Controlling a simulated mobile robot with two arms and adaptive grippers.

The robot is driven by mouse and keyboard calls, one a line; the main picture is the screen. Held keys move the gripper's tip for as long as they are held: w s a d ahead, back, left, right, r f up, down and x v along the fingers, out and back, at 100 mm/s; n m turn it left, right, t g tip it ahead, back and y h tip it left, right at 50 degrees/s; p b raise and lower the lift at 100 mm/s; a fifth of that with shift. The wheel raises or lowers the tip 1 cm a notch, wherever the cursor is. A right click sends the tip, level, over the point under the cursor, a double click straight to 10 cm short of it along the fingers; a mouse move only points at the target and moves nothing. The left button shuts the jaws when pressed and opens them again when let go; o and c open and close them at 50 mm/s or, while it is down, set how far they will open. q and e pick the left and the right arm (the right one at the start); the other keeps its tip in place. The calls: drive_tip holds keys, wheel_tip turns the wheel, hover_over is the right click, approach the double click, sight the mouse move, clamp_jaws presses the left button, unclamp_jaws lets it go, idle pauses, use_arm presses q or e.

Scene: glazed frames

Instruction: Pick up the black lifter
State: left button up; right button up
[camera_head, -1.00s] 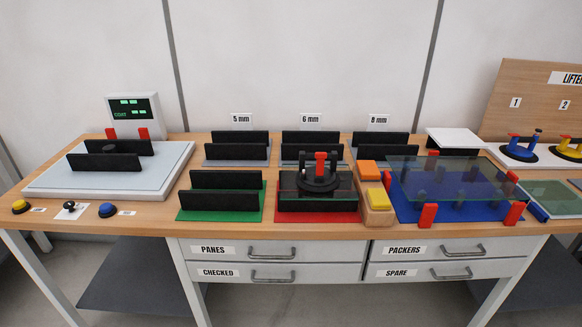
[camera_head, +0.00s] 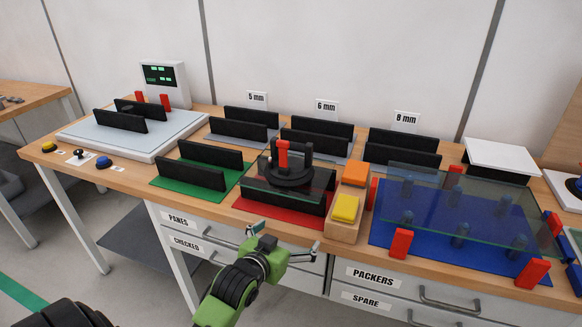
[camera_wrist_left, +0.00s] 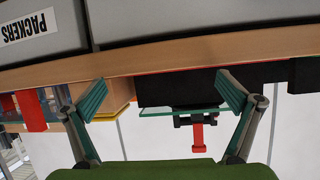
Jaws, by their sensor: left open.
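The black lifter (camera_head: 291,179) has a round black body and an upright red handle. My right gripper is not in view.
A wooden block with orange and yellow pads (camera_head: 343,229) stands right of the red mat. A large glass sheet (camera_head: 465,212) rests over the blue mat, with red posts (camera_head: 400,243) around it. A green-mat rack (camera_head: 190,172) stands left. Drawers (camera_head: 382,288) are below the tabletop.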

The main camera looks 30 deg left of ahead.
sight(284, 164)
use_arm(q)
drive_tip(key=w+a+r+n+t+y, duration=0.1)
drive_tip(key=w+a+r+t, duration=0.15)
drive_tip(key=r, duration=0.35)
drive_tip(key=w+a+r+n+t+y, duration=0.1)
drive_tip(key=a+r, duration=0.3)
drive_tip(key=r, duration=0.2)
drive_tip(key=shift+t, duration=0.35)
drive_tip(key=x, duration=0.2)
drive_tip(key=r+p+x, duration=0.1)
drive_tip(key=x, duration=0.4)
drive_tip(key=shift+r, duration=0.15)
drive_tip(key=shift+w+a, duration=0.2)
drive_tip(key=shift+w, duration=0.45)
drive_tip(key=shift+w+a+p, duration=0.1)
drive_tip(key=shift+w+p, duration=0.25)
drive_tip(key=shift+p, duration=0.05)
drive_tip(key=x, duration=0.2)
drive_tip(key=p+x, duration=0.1)
drive_tip(key=x, duration=0.1)
drive_tip(key=shift+s+a+f, duration=0.1)
drive_tip(key=shift+a+f, duration=0.1)
drive_tip(key=shift+f, duration=0.05)
drive_tip(key=shift+w, duration=0.35)
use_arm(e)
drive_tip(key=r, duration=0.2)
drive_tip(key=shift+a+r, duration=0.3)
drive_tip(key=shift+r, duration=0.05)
